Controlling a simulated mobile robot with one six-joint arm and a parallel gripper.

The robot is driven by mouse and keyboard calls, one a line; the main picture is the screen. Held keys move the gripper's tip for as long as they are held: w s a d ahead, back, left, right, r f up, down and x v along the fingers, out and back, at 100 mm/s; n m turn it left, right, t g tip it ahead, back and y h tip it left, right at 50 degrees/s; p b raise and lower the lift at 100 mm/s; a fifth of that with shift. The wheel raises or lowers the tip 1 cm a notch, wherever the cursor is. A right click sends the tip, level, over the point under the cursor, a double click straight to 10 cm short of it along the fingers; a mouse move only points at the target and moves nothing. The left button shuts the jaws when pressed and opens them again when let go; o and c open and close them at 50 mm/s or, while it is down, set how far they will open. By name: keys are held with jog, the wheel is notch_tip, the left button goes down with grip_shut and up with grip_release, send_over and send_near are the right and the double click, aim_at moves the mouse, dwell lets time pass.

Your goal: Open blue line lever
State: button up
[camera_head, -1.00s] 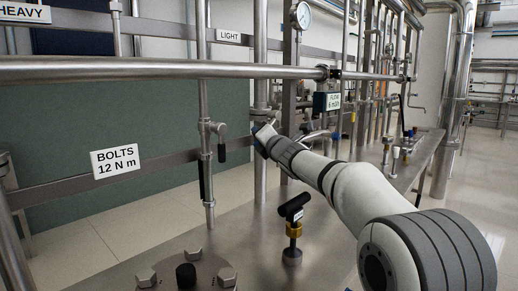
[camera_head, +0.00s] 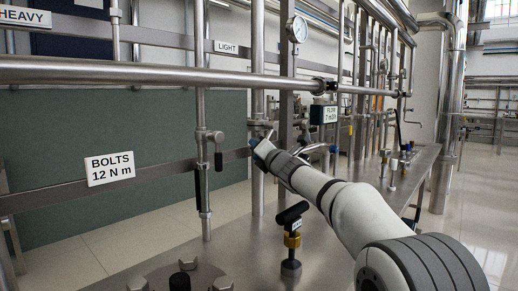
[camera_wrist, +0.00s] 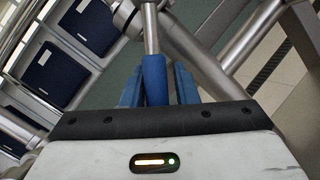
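The blue line lever (camera_wrist: 154,78) is a metal rod with a blue grip. In the wrist view the grip lies between the two blue fingers of my gripper (camera_wrist: 158,84). The left finger looks very close to the grip and the right finger sits just beside it. I cannot tell whether both fingers touch it. In the head view my gripper (camera_head: 263,147) is at the pipework beyond the upright pipe, small and partly hidden by my own wrist.
A black-handled valve (camera_head: 291,225) stands on the steel deck (camera_head: 245,255) left of my arm. A long horizontal pipe (camera_head: 150,72) crosses above my gripper. A flow display (camera_head: 323,115) and a gauge (camera_head: 297,29) are close by. A dark-gripped lever (camera_head: 218,150) hangs at left.

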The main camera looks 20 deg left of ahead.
jog(key=shift+o, duration=1.3)
jog(key=shift+r, duration=0.1)
jog(key=shift+s, duration=0.1)
jog(key=b+v, duration=0.1)
jog(key=v, duration=0.6)
jog(key=shift+s+d, duration=0.2)
jog(key=shift+d, duration=0.05)
